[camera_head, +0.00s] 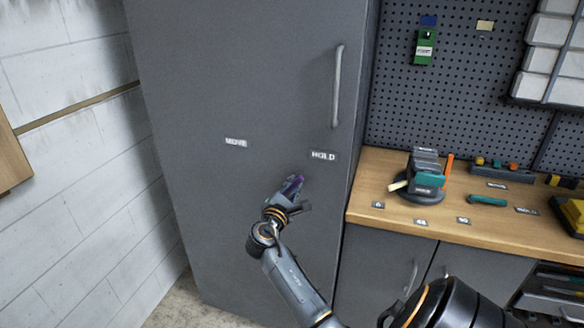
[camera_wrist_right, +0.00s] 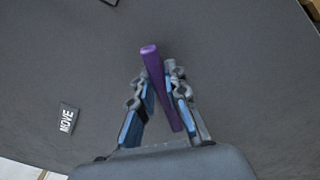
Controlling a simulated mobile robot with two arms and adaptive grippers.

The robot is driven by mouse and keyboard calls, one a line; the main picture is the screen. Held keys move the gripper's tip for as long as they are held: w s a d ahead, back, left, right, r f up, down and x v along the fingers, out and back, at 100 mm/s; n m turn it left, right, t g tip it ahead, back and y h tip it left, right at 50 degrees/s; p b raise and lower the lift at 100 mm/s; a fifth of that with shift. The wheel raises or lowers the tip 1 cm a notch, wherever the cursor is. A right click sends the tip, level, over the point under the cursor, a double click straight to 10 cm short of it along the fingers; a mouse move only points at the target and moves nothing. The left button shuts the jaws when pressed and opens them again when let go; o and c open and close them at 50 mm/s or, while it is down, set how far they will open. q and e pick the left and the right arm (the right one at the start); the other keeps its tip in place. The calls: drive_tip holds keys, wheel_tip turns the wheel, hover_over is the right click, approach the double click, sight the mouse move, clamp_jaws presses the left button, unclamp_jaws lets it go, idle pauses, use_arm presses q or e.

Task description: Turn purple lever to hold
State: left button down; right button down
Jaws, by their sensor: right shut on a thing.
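The purple lever (camera_head: 296,182) is on the front of the tall grey cabinet (camera_head: 240,70), mostly hidden by my right gripper (camera_head: 291,190) in the head view. The white-on-dark MOVE label (camera_head: 236,143) is up and left of the lever, and the HOLD label (camera_head: 323,156) is up and right. In the wrist view the lever (camera_wrist_right: 152,62) runs between the two fingers of my right gripper (camera_wrist_right: 156,82), which is shut on it. The MOVE label (camera_wrist_right: 67,119) also shows there at the left. My left gripper is not in view.
A vertical handle (camera_head: 337,86) is on the cabinet near its right edge. A wooden workbench (camera_head: 390,222) with several tools stands to the right, below a dark pegboard (camera_head: 460,90). A white block wall (camera_head: 70,200) is at the left.

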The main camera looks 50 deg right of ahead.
drive_tip(key=c, duration=1.3)
unclamp_jaws()
drive_tip(key=shift+f, duration=0.1)
drive_tip(key=v, duration=1.2)
drive_tip(key=shift+w, duration=0.1)
